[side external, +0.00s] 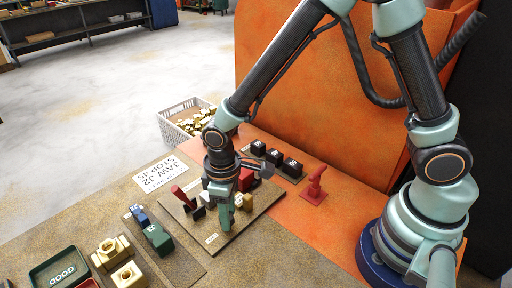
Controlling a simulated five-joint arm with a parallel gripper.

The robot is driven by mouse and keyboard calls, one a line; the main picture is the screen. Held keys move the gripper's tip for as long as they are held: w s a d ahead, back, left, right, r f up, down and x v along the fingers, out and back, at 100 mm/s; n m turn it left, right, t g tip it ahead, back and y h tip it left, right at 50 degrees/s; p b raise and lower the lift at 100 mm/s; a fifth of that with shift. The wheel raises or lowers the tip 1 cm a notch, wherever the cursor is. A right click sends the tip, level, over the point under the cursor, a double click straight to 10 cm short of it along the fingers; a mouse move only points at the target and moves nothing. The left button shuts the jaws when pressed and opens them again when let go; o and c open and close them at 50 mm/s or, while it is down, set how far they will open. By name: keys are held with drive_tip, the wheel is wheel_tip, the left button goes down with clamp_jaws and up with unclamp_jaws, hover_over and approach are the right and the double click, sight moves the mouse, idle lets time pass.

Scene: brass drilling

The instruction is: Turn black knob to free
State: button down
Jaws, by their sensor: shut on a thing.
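My gripper (225,208) points down over a tan fixture plate (228,236) in the middle of the side external view. It is shut, low at the fixture; by its place it is on the black knob, which the fingers hide. How far the knob is turned cannot be seen. A lever with a red grip (180,195) leans on the plate just left of my gripper. A red block (247,180) is partly hidden behind my gripper, and a small brass piece (246,202) sits close to its right.
Black blocks (274,157) stand behind, with a red stand (314,185) to their right. A crate of brass parts (190,116) is at the back. Green (158,238) and blue (139,214) blocks, brass parts (111,252) and a green GOOD tray (60,272) lie at the left.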

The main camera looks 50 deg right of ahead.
drive_tip(key=m, duration=0.6)
drive_tip(key=shift+a+m, duration=0.15)
drive_tip(key=shift+m, duration=0.15)
drive_tip(key=m, duration=0.6)
drive_tip(key=shift+a, duration=0.15)
drive_tip(key=shift+c, duration=2.4)
unclamp_jaws()
wheel_tip(320, 180, up, 12)
drive_tip(key=shift+r, duration=0.1)
